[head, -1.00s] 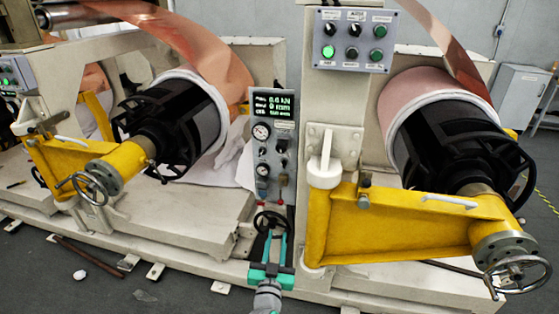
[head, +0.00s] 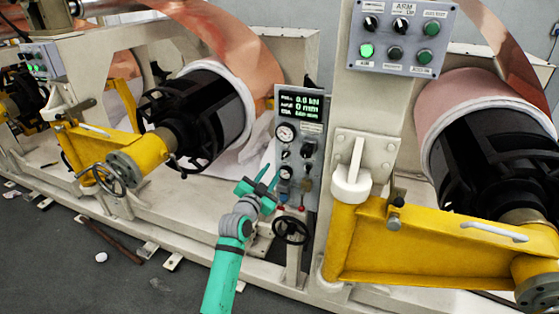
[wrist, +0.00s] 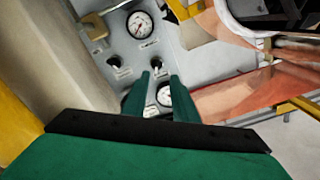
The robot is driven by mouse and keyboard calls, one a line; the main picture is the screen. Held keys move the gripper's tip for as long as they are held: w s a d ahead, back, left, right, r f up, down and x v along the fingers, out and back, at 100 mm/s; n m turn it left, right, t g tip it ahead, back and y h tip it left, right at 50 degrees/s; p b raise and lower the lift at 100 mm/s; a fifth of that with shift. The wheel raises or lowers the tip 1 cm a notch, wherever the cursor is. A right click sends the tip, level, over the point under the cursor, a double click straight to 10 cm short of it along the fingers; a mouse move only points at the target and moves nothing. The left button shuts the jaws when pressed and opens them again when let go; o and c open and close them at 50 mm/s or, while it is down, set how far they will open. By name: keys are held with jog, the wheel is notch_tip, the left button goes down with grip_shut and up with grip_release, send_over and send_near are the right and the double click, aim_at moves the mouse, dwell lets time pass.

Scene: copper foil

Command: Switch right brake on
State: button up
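A grey control panel (head: 301,150) on the machine carries a lit green display (head: 300,106), round gauges, and dark switches. Its labels are too small to read, so I cannot tell which switch is the right brake. In the wrist view an upper gauge (wrist: 140,24) shows, with two dark knobs, the left one (wrist: 113,62) and the right one (wrist: 156,62), below it. My gripper (head: 268,180) is in front of the panel's lower left side. In the wrist view its two green fingers (wrist: 160,76) stand apart and empty, partly covering a lower gauge (wrist: 165,95).
A second panel (head: 401,38) with knobs and a lit green button is at upper right. A black handwheel (head: 292,231) stands below the control panel. Yellow arms, left (head: 140,150) and right (head: 430,247), and copper rolls flank it.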

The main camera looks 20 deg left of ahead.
aim_at(283, 158)
jog(key=w, duration=0.5)
jog(key=w+d, duration=0.1)
jog(key=w, duration=0.2)
jog(key=shift+w, duration=0.3)
grip_shut()
